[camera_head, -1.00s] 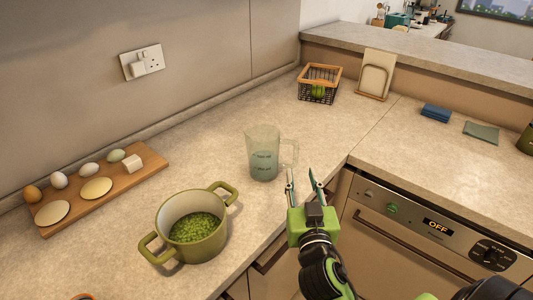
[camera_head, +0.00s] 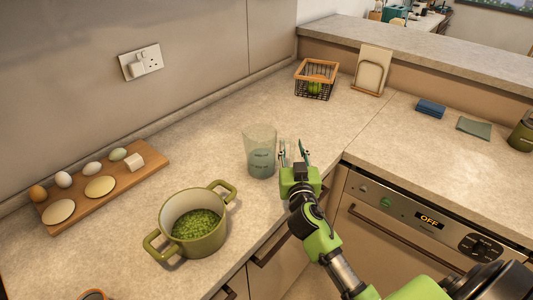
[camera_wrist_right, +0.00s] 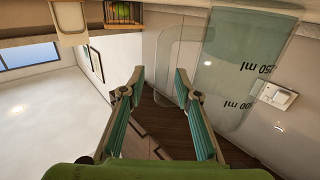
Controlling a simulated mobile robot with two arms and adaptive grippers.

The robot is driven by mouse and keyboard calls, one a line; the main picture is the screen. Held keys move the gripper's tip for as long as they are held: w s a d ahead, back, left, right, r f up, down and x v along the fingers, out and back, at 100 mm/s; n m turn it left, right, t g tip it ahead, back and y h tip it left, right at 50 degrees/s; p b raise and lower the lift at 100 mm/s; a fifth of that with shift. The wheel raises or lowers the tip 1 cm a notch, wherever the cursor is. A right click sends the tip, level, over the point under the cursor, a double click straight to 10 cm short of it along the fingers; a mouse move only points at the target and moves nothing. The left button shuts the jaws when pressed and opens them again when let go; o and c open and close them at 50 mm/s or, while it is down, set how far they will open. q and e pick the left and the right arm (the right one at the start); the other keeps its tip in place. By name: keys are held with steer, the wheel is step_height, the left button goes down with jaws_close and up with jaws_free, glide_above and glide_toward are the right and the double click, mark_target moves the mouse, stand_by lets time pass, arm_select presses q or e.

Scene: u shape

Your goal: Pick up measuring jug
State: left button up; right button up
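The clear measuring jug (camera_head: 260,150) stands upright on the counter, its handle to the right, with liquid in its lower part. My right gripper (camera_head: 294,148) is open with its two fingers at the handle side of the jug. In the right wrist view the jug (camera_wrist_right: 232,75) is upside down, and its handle (camera_wrist_right: 165,60) shows just ahead of and between the open fingers (camera_wrist_right: 160,80). I cannot tell whether the fingers touch the handle. My left gripper is not in view.
A green pot (camera_head: 193,240) of peas stands front left of the jug. A wooden board (camera_head: 120,185) with eggs lies at the left. A wire basket (camera_head: 317,78) and a rack (camera_head: 372,70) stand behind. The counter edge and oven (camera_head: 410,215) are at the right.

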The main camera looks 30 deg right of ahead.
jaws_close()
steer(key=shift+r, duration=0.2)
steer(key=shift+r, duration=0.1)
